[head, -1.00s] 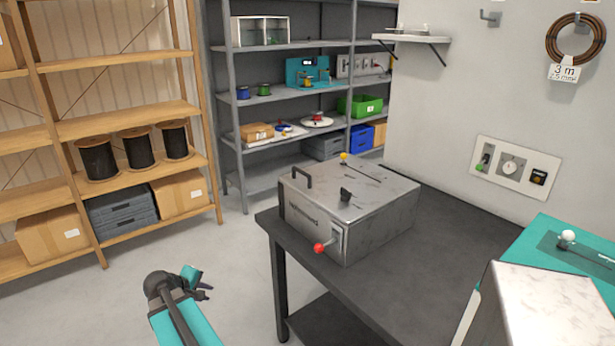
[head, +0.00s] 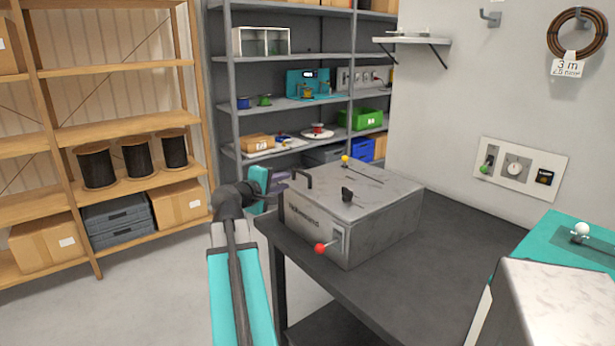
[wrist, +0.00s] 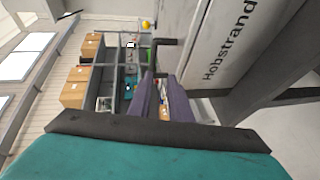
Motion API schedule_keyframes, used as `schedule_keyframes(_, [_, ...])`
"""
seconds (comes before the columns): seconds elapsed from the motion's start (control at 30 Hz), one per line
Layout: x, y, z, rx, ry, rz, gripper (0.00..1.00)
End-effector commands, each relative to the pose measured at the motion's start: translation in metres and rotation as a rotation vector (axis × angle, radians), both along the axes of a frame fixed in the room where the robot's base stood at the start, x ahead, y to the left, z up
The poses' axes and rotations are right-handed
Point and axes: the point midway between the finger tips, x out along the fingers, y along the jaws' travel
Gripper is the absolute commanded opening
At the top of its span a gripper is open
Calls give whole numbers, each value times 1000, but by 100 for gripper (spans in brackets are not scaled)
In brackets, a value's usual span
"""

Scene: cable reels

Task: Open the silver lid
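The silver box with its silver lid (head: 360,190) stands on the dark table; the lid lies flat and closed. A black bar handle (head: 302,178) is at the lid's left edge and also shows in the wrist view (wrist: 164,52). A black latch knob (head: 347,194) sits on top, a yellow-knobbed slider (head: 345,160) runs along the back, and a red-knobbed lever (head: 320,248) is on the front. My gripper (head: 277,186) is just left of the box near the handle, partly hidden. In the wrist view its purple fingers (wrist: 162,92) are apart with nothing between them.
The dark table (head: 450,250) has free room right of the box. A teal-topped bench (head: 550,235) is at the right edge. A wall panel with switches (head: 520,168) is behind. A grey shelf (head: 230,130) and wooden shelves (head: 125,130) stand beyond the floor.

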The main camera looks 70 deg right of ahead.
Motion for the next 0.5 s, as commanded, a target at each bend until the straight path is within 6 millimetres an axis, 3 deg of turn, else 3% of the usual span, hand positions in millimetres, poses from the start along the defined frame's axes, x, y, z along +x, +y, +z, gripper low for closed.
schedule_keyframes(0.17, [-12,-4,13,-26,11,-13,18])
schedule_keyframes(0.5, [-12,-5,13,-25,10,-13,18])
